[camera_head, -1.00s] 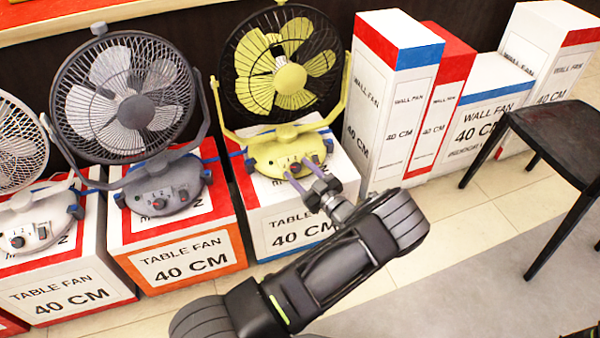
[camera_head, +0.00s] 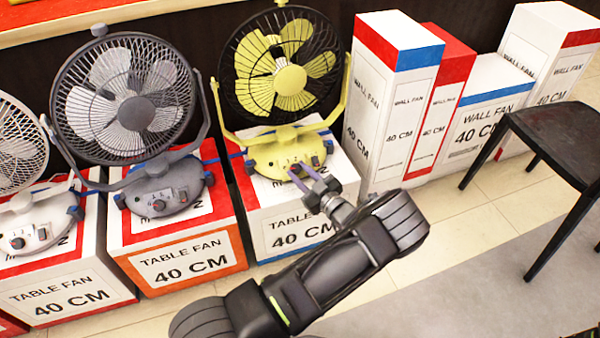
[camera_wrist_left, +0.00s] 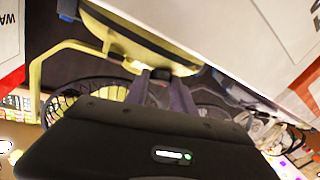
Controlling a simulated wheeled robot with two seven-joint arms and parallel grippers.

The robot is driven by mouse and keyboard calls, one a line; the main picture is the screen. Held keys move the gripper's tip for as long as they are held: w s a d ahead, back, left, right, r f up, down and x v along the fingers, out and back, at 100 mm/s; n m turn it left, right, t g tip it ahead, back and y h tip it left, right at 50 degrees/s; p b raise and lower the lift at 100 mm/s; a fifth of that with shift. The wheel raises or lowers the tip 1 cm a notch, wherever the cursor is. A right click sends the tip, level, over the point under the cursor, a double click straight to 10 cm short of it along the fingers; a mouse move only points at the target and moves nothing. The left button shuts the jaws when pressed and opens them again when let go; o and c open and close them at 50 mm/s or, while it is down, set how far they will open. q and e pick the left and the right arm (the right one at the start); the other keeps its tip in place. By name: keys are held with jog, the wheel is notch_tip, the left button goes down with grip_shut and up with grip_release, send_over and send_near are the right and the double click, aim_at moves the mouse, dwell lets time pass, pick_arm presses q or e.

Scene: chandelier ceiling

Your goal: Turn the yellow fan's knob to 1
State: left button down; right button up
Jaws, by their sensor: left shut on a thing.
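The yellow fan (camera_head: 288,80) stands on a white table-fan box, its base panel (camera_head: 262,160) facing me with small printed numbers. My left gripper (camera_head: 301,171) reaches the right part of this panel, its two purple-grey fingers shut on the dark knob (camera_head: 295,168). The fingers cover much of the knob, so its pointer setting cannot be read. In the left wrist view the yellow base (camera_wrist_left: 135,38) shows above the fingers, and the dark knob (camera_wrist_left: 160,74) sits between the fingertips. My right gripper is in neither view.
A dark grey fan (camera_head: 130,100) on an orange box and a white fan (camera_head: 20,150) stand to the left. Tall wall-fan boxes (camera_head: 385,110) stand close on the right. A black chair (camera_head: 560,135) is at far right. The floor before the boxes is open.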

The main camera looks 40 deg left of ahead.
pick_arm(q)
jog(key=shift+s+m+t, duration=0.15)
jog(key=shift+m+t, duration=0.35)
jog(key=shift+m, duration=0.1)
jog(key=m+t, duration=0.1)
jog(key=m+t+h+p, duration=0.1)
jog(key=m, duration=0.1)
jog(key=m+t+h, duration=0.1)
jog(key=m, duration=0.1)
jog(key=shift+s+a+t+p, duration=0.15)
jog(key=shift+s+t+p, duration=0.15)
jog(key=shift+p, duration=0.1)
jog(key=m+t+h, duration=0.2)
jog(key=m, duration=0.1)
jog(key=m+t+h+p, duration=0.1)
jog(key=m, duration=0.2)
jog(key=shift+s+a+t+h+p, duration=0.1)
jog(key=shift+a+t+h+p, duration=0.1)
jog(key=shift+t+h+p, duration=0.15)
jog(key=shift+m+h, duration=0.25)
jog(key=shift+m, duration=0.05)
jog(key=c, duration=1.1)
grip_release()
jog(key=shift+o, duration=0.2)
jog(key=shift+d, duration=0.1)
